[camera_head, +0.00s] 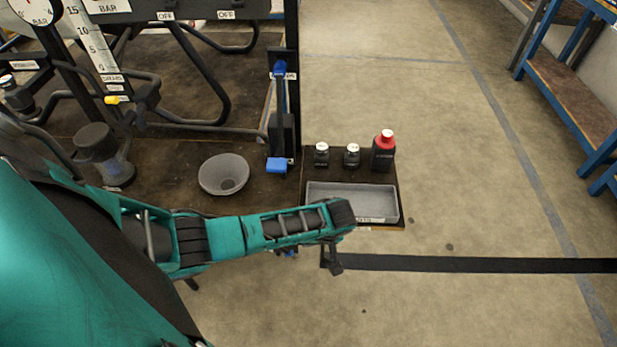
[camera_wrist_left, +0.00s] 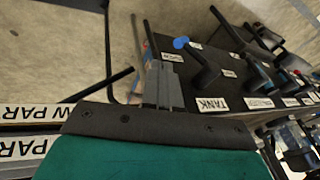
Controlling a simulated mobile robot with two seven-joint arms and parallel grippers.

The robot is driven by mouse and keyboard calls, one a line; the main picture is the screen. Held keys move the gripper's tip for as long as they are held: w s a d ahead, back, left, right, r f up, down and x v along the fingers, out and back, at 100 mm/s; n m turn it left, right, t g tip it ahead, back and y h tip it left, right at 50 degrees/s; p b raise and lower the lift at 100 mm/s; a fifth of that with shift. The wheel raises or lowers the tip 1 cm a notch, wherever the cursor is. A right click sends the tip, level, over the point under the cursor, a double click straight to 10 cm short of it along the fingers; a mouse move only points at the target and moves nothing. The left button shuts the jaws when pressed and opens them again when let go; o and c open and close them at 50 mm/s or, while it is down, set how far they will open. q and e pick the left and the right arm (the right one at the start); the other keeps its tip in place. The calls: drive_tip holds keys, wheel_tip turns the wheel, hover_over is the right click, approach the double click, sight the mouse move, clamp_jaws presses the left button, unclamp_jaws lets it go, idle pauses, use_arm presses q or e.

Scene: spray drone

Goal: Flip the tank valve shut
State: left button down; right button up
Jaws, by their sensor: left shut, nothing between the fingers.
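In the left wrist view, a black lever (camera_wrist_left: 203,68) with a blue tip (camera_wrist_left: 180,43) sticks out from a dark panel beside a label reading TANK (camera_wrist_left: 212,104). My left gripper (camera_wrist_left: 165,88) is shut and empty, its grey fingers just left of that lever with a visible gap. In the head view my teal left arm reaches across the bench front, and the dark gripper end (camera_head: 335,264) hangs below the arm's tip. The TANK label is not readable in the head view, and the arm covers part of the bench's front edge. My right gripper is not in view.
A black post with a blue-topped handle (camera_head: 280,72) and a blue block (camera_head: 277,165) stands behind the arm. A grey bowl (camera_head: 223,175), a grey tray (camera_head: 352,201) and a red-capped bottle (camera_head: 383,152) are nearby.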

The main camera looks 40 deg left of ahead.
use_arm(q)
drive_tip(key=d+p+v, duration=0.1)
drive_tip(key=v, duration=0.7)
drive_tip(key=shift+w+p, duration=0.35)
drive_tip(key=shift+d, duration=0.15)
